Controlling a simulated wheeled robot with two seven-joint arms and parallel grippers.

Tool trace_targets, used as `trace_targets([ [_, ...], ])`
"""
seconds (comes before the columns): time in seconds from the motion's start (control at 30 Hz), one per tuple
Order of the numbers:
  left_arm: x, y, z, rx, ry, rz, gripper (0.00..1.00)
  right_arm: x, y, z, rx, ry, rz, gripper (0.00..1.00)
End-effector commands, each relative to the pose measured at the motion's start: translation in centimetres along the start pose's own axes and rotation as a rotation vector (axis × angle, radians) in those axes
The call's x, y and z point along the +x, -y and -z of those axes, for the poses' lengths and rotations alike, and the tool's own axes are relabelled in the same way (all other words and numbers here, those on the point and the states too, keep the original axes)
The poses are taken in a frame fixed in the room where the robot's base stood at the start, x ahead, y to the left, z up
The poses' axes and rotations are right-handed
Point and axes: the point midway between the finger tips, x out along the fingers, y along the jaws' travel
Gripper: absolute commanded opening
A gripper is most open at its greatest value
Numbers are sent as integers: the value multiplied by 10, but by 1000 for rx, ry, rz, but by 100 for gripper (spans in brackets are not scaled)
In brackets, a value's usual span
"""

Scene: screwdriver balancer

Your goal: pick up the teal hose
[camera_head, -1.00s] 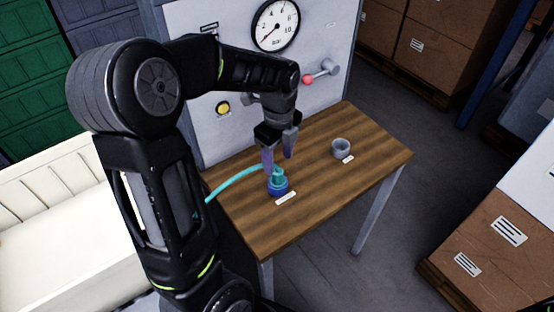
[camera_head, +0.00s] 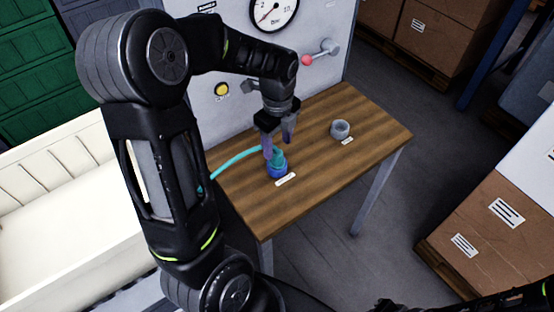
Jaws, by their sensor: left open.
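The teal hose (camera_head: 232,164) curves from behind my left arm over the left edge of the wooden table. Its teal end piece (camera_head: 278,158) stands upright on a blue round holder (camera_head: 278,172) on the table. My left gripper (camera_head: 278,149) points down at the teal end piece, its fingers open. One finger is at the left side of the end piece; the other is above and behind its right side. I cannot tell whether either touches it. My right gripper is not in view; only dark arm parts show at the bottom right.
A grey round cup (camera_head: 340,129) stands on the wooden table (camera_head: 320,170) to the right, with clear tabletop between. Behind is a grey panel with a gauge (camera_head: 272,12), a yellow button (camera_head: 222,89) and a red-knobbed lever (camera_head: 318,54). Boxes (camera_head: 490,215) stand at the right.

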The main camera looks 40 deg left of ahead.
Motion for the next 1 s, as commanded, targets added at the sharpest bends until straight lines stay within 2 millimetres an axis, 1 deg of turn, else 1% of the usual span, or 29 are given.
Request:
trace_targets([
  [0.13,9,-1,0,0,-1,-3,54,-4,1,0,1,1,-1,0],
  [0.33,39,-3,0,0,-1,-5,54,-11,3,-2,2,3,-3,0],
  [0.47,50,-2,1,0,0,-1,54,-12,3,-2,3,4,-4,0],
  [1.0,52,-1,0,0,0,1,54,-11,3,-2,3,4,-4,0],
])
